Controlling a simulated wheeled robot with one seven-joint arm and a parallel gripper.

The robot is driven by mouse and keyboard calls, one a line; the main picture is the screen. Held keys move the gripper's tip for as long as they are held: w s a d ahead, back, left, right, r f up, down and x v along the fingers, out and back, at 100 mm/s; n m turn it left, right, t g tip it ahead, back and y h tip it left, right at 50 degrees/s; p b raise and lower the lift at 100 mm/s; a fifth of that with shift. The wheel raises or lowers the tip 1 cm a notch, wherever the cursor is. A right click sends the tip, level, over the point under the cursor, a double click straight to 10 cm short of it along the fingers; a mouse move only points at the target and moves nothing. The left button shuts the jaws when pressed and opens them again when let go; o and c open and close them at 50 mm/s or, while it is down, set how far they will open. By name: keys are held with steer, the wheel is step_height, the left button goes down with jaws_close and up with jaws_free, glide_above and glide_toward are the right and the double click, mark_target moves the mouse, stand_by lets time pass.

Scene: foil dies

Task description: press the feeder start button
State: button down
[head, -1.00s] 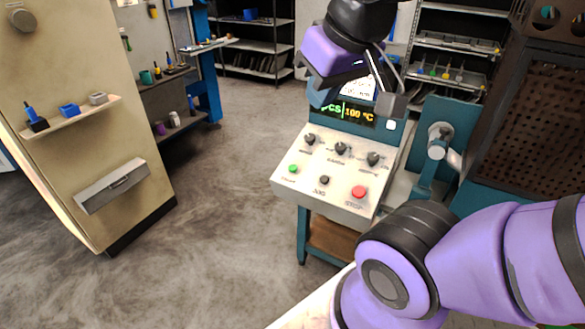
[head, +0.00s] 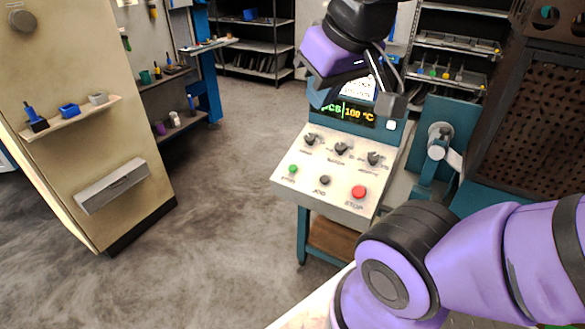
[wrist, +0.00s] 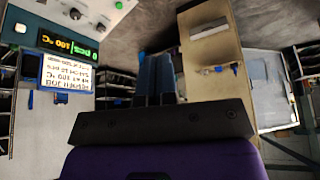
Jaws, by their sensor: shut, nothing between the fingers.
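The feeder start button is a small round green button (head: 293,169) at the lower left of the sloped white control panel (head: 338,194), with a faint label under it. My gripper (head: 389,102) is above the upper part of the panel, in front of the lit display, well apart from the green button. Its fingers (wrist: 161,86) are shut and empty in the wrist view.
A black jog button (head: 325,180) and a red stop button (head: 359,192) share the panel's lower row. Three dark knobs, one at the middle (head: 340,148), stand above them. A beige cabinet (head: 75,150) is at left. Open floor lies between.

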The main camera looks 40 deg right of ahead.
steer(key=m+t+y, duration=0.2)
steer(key=m+t, duration=0.1)
steer(key=m, duration=1.6)
glide_above(293, 169)
steer(key=s+a, duration=0.1)
steer(key=a, duration=0.3)
step_height(293, 169, down, 31)
steer(key=shift+s+d, duration=0.2)
steer(key=shift+r, duration=0.1)
steer(key=shift+w+d+f, duration=0.15)
steer(key=shift+d+f, duration=0.25)
steer(key=shift+f, duration=1)
steer(key=shift+w+d+f, duration=0.2)
steer(key=shift+d+f, duration=0.25)
steer(key=shift+f, duration=0.95)
steer(key=shift+w+d+f, duration=0.15)
steer(key=shift+d+f, duration=0.25)
steer(key=shift+f, duration=1)
